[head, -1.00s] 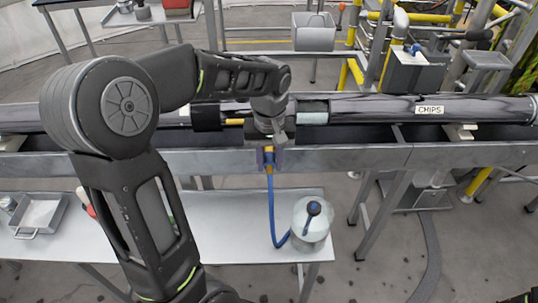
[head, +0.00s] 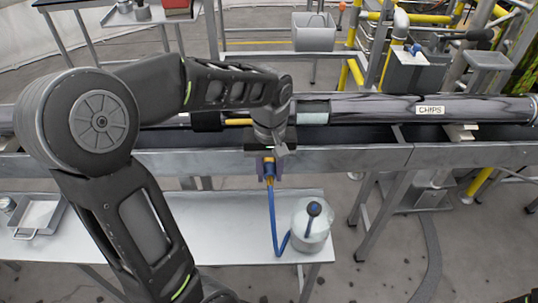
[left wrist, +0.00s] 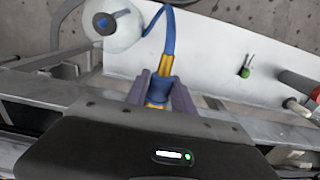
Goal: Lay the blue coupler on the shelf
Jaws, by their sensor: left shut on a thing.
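My left gripper (head: 267,166) is shut on the blue coupler (head: 269,180), in front of the grey rail. In the left wrist view the two purple fingers (left wrist: 158,95) lie on either side of the coupler (left wrist: 156,92), which shows blue and yellow parts. A blue hose (head: 272,218) runs from it down to a whitish round jug (head: 310,232) with a blue top. The pale shelf (head: 180,238) lies below, and the coupler appears held above it, near its back edge. My right gripper is not in view.
The grey rail (head: 350,157) runs across behind the shelf and carries a long dark tube marked CHIPS (head: 430,110). The jug stands at the shelf's right end. A metal tray (head: 38,215) is at its left end.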

